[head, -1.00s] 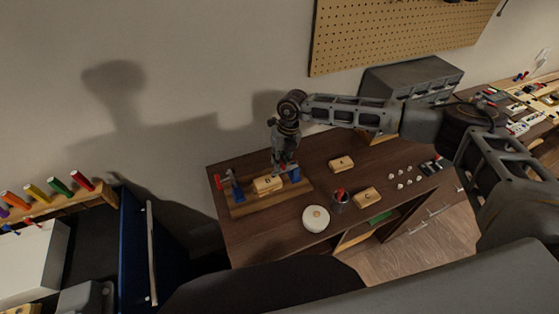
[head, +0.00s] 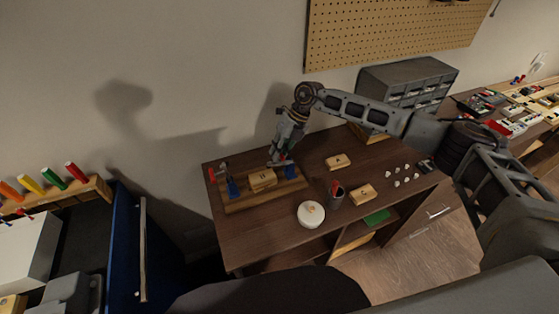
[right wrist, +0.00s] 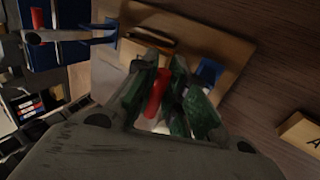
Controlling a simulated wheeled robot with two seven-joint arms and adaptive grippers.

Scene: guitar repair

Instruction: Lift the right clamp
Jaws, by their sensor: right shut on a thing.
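The right clamp (head: 290,171) has a blue body and a red handle. It stands at the right end of a wooden board (head: 240,205). My right gripper (head: 278,160) is over it from above. In the right wrist view, the green-grey fingers (right wrist: 160,105) are shut around the red handle (right wrist: 156,93), and the blue part (right wrist: 208,71) shows beyond them. The left clamp (head: 231,186), also blue with a red handle, stands at the board's other end. A wooden block (head: 262,180) sits between the clamps. My left gripper is out of view.
A round white tub (head: 311,214) and a dark cup (head: 336,198) stand in front on the brown table. Wooden blocks (head: 338,162) and (head: 361,195) and small white pieces lie to the right. A grey drawer cabinet (head: 408,80) stands behind.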

